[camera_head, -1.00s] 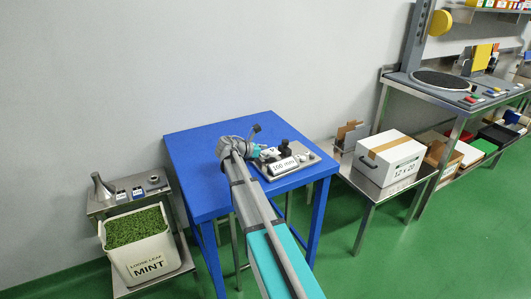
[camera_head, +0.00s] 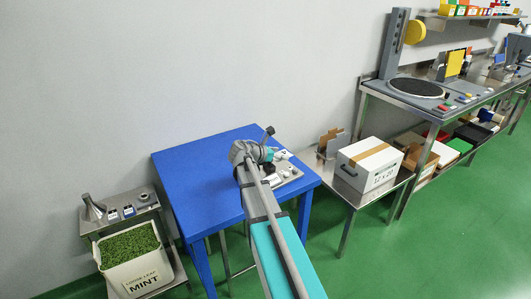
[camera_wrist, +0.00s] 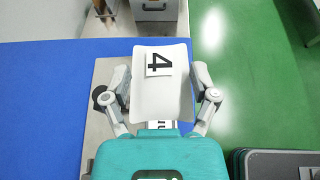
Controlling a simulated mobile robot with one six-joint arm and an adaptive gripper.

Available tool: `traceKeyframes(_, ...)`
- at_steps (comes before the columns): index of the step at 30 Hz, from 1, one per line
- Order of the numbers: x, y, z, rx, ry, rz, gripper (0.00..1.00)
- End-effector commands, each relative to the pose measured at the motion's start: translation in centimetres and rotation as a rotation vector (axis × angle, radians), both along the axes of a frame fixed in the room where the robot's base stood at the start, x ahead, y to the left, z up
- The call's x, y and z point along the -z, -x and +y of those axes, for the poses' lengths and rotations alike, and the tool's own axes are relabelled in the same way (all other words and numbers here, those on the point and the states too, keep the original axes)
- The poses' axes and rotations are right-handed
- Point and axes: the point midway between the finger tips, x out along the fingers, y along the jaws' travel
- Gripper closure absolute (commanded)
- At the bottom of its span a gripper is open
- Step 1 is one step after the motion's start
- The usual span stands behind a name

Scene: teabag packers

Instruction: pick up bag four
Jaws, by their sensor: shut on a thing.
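Bag four is a white, slightly curved packet (camera_wrist: 160,98) with a black 4 on a label, large in the middle of the wrist view. My gripper (camera_wrist: 165,97) is shut on it, one finger at each side edge. The wrist view shows the blue table and a grey metal strip behind the bag. In the head view my gripper (camera_head: 268,152) is over the right part of the blue table (camera_head: 195,180). The bag cannot be made out clearly there, and my arm hides part of the grey fixture (camera_head: 292,178).
A steel stand with a white box (camera_head: 356,158) is right of the table. A mint tub (camera_head: 102,262) stands on a low stand at left. A long bench with a round dark plate (camera_head: 415,88) is at upper right. The table's left half is clear.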

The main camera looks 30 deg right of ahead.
Motion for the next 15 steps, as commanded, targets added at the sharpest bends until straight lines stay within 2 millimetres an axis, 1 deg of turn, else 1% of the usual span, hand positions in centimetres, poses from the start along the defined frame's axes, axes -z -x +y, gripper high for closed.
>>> traceKeyframes(1, -0.6, 0.7, -0.4, 0.001, 0.000, 0.000, 0.39)
traceKeyframes(6, -1.1, 1.7, -1.4, 0.000, 0.000, 0.000, 0.39)
traceKeyframes(15, -1.2, 2.1, -1.8, -0.001, 0.000, 0.000, 0.39)
